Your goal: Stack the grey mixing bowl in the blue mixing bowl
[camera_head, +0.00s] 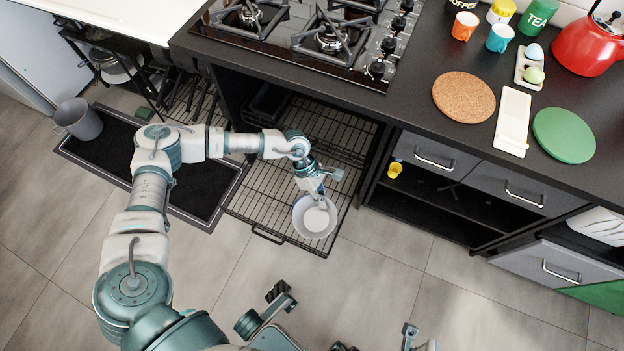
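One pale grey-lavender bowl (313,229) shows at the front right of the pulled-out wire rack. Its inside faces up. I cannot tell if it is the grey or the blue bowl, or if a second bowl is nested in it. My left gripper (321,198) points down at the bowl's back rim, with a finger reaching over its inside. Whether it is shut on the rim is too small to tell. My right gripper (345,317) is at the bottom edge, partly cut off, its fingers spread apart and empty, well away from the bowl.
The wire rack (262,203) is pulled out below the gas hob (325,38). A dark mat (115,150) and a grey bin (78,120) are at left. The worktop holds a cork mat (463,97), a green mat (564,135) and a red kettle (588,45). The floor in front is clear.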

